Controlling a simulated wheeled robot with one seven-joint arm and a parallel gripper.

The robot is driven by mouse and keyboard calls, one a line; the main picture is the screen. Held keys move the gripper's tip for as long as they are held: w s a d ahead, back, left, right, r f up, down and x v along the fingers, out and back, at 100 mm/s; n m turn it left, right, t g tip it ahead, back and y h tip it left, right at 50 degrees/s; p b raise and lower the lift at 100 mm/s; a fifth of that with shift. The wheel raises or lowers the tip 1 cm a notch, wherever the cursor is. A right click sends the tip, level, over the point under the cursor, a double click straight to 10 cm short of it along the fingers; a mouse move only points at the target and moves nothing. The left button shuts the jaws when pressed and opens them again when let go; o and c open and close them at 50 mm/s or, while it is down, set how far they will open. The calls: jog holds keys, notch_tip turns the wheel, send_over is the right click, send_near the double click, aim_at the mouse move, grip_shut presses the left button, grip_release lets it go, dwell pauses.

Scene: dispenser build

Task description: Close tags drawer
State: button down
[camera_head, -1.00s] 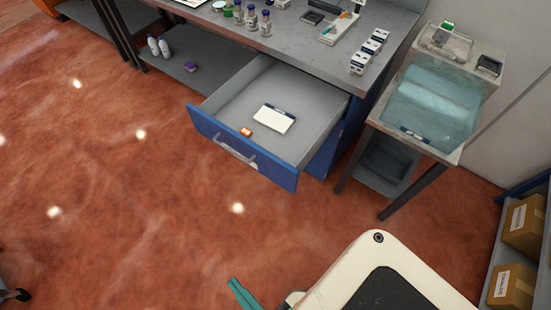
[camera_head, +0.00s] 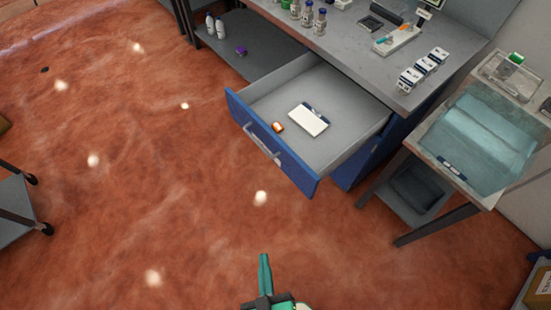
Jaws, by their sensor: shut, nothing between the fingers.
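The drawer (camera_head: 345,132) is pulled well out from under the grey workbench. Its blue front (camera_head: 296,172) faces the lower left and carries a grey bar handle (camera_head: 262,146). Inside lie a white pad with a dark edge (camera_head: 308,120) and a small orange item (camera_head: 278,127). No label that names the drawer can be read. My gripper (camera_head: 264,258), with teal fingers, is at the bottom centre of the view. It is shut and empty, apart from the drawer, on the near side of its front.
The workbench top (camera_head: 345,40) holds vials, small white boxes and a tray. To the right stands a side table (camera_head: 430,145) with a clear blue-tinted bag. At left is a cart (camera_head: 15,215). The red floor (camera_head: 150,190) before the drawer is clear.

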jog(key=w+a+f+n+g+h, duration=0.1)
jog(key=w+f+n+g+h, duration=0.1)
jog(key=w+f+n, duration=0.65)
jog(key=w+a+f+n+g+h, duration=0.15)
jog(key=w+f+n, duration=0.35)
jog(key=f, duration=0.6)
jog(key=w+r+n+h, duration=0.6)
jog(key=w+h, duration=0.1)
jog(key=w, duration=0.2)
jog(key=w+a+r+n+h, duration=0.1)
jog(key=w+a+r+h, duration=0.15)
jog(key=r, duration=0.35)
jog(key=w+a+r+n+h, duration=0.1)
jog(key=a+r+h, duration=0.2)
jog(key=r, duration=0.2)
jog(key=x, duration=1.3)
jog(key=shift+w+r, duration=0.15)
jog(key=shift+w, duration=0.35)
jog(key=shift+t, duration=0.25)
jog(key=shift+w, duration=0.1)
